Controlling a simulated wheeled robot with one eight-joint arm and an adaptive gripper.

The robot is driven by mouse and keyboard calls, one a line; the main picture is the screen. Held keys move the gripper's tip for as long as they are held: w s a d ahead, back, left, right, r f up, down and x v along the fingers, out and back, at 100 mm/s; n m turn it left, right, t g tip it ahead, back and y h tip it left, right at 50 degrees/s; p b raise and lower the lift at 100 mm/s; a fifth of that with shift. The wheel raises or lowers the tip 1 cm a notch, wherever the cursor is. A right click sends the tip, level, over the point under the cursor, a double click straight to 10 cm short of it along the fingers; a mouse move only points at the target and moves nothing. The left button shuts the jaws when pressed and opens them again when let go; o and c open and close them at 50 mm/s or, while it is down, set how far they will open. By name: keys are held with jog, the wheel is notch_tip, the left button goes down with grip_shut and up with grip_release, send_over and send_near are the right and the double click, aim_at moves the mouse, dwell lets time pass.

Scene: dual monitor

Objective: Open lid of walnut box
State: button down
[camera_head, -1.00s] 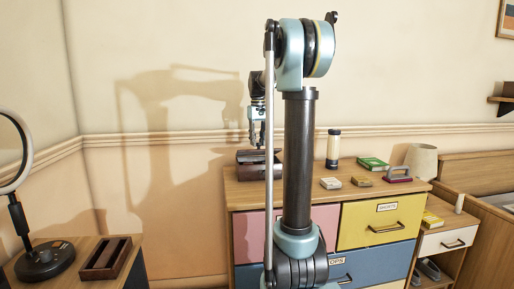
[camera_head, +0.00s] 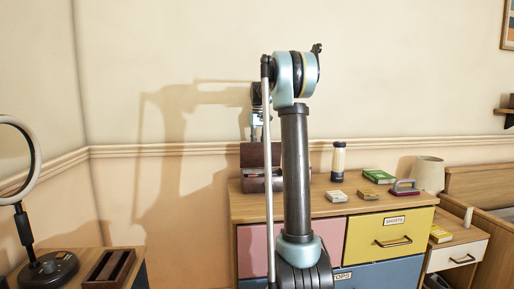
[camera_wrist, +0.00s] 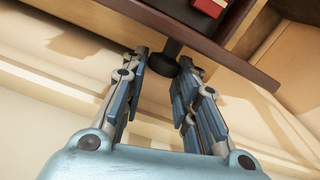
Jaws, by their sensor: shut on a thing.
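The walnut box (camera_head: 252,185) is dark brown and sits at the left end of the dresser top, partly behind my arm. My gripper (camera_head: 257,127) is at the top of the lid. In the wrist view my gripper (camera_wrist: 163,62) is shut on the lid's dark knob (camera_wrist: 163,66), between the fingertips. The lid's edge (camera_wrist: 215,52) runs diagonally above the fingers, with a red item (camera_wrist: 210,7) beyond it.
The dresser top (camera_head: 305,205) also bears a dark jar (camera_head: 338,163), small boxes (camera_head: 336,196), a green book (camera_head: 378,176) and a maroon-based object (camera_head: 405,188). A lamp (camera_head: 429,173) stands at right. A ring lamp (camera_head: 47,270) and brown tray (camera_head: 108,268) are at left. The wall is close behind the box.

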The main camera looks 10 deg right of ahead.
jog(key=shift+w+d+f, duration=0.2)
jog(key=shift+w+f, duration=0.05)
jog(key=shift+w, duration=0.3)
jog(key=shift+w+d+f, duration=0.15)
jog(key=shift+w+f, duration=0.1)
jog(key=shift+w, duration=0.3)
jog(key=c, duration=1.3)
grip_release()
jog(key=shift+d, duration=0.1)
notch_tip(320, 180, up, 12)
